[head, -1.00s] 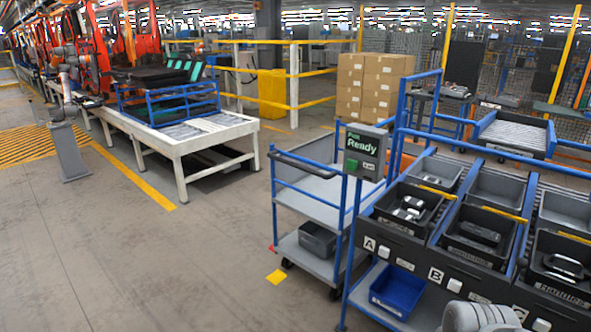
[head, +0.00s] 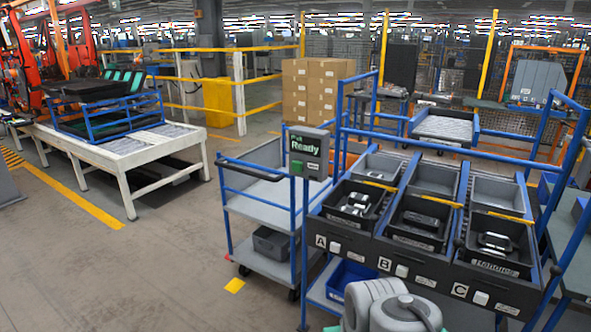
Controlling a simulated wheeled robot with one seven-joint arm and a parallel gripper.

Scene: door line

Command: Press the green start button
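A dark box with a lit screen reading "Ready" (head: 308,147) in green stands on a blue post at the near corner of the blue rack. A small green button (head: 296,168) shows on its lower left edge, beside a small pale label. Grey rounded links of my own arm show at the bottom of the head view, in front of the rack. My gripper is not in view, so its state and what it may hold are hidden.
The blue rack (head: 343,130) holds sloped lanes with black bins marked A, B and C. A grey-shelved trolley (head: 262,189) stands left of it. A white conveyor table (head: 118,148) is further left. The floor at the front left is free.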

